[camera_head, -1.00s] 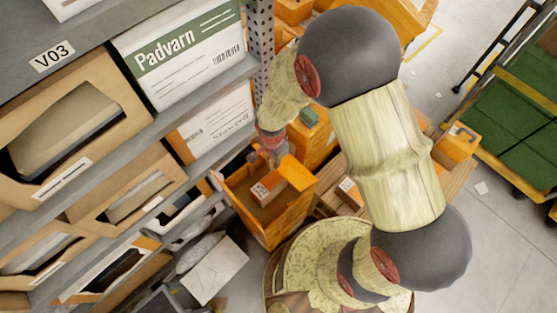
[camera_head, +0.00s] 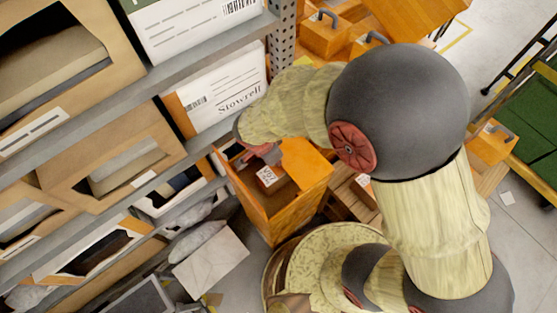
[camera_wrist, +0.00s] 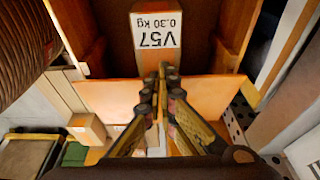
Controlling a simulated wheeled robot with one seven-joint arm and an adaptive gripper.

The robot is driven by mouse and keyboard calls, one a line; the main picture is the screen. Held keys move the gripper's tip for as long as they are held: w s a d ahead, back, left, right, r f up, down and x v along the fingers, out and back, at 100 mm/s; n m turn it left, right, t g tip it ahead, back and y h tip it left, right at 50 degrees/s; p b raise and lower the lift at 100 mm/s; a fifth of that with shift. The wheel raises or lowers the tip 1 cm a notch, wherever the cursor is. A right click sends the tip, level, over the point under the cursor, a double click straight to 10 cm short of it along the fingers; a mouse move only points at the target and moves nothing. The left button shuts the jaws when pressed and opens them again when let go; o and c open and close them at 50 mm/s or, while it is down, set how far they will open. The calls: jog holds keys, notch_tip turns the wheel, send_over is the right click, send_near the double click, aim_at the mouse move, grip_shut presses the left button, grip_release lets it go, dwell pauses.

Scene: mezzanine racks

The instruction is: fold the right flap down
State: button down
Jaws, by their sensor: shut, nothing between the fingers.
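The open orange box (camera_head: 290,212) stands at the lower middle of the head view, beside the rack. A small carton labelled V57 (camera_head: 267,176) lies inside it; the label shows upside down in the wrist view (camera_wrist: 158,30). An orange panel (camera_wrist: 215,92), seemingly a flap, crosses behind my fingers in the wrist view. I cannot tell for sure whether it is the right flap. My gripper (camera_wrist: 165,72) is shut and empty, its tips over the box opening near the carton. In the head view my arm partly hides the gripper and the box's far edge.
Rack shelves with cartons, one marked Stowrell (camera_head: 225,90), stand close at the left. Orange boxes with handles (camera_head: 325,35) are at the back. A green-topped cart (camera_head: 530,125) stands at the right. Grey floor shows between them.

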jog(key=shift+s+a+f+b, duration=0.1)
jog(key=shift+a+f+b, duration=0.1)
jog(key=shift+f+b, duration=0.65)
